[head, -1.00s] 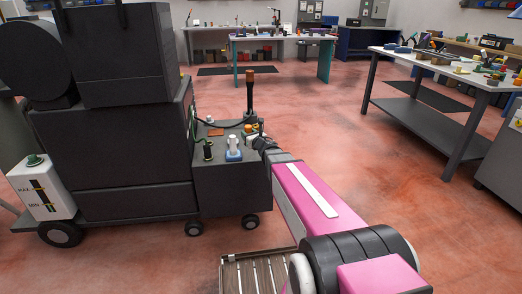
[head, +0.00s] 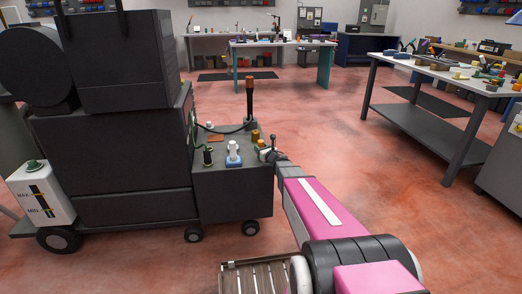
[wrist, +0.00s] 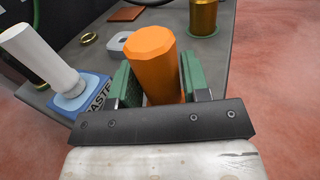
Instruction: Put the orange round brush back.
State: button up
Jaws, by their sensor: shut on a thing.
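An orange faceted handle (wrist: 152,62), which I take to be the orange round brush, stands between the two green fingers of my gripper (wrist: 156,85) in the wrist view. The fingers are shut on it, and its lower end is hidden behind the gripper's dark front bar. In the head view my gripper (head: 266,151) is small, over the right edge of the dark cart top (head: 222,178). I cannot tell whether the brush touches the cart top.
A white-handled tool (wrist: 40,58) in a blue block (wrist: 88,92) stands close left. A gold cylinder (wrist: 203,16) on a green base stands behind right. A grey ring-shaped piece (wrist: 119,43) and a terracotta plate (wrist: 126,14) lie behind. Open floor (head: 340,150) is right of the cart.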

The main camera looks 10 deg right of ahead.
jog(key=shift+f, duration=0.4)
jog(key=o, duration=1.2)
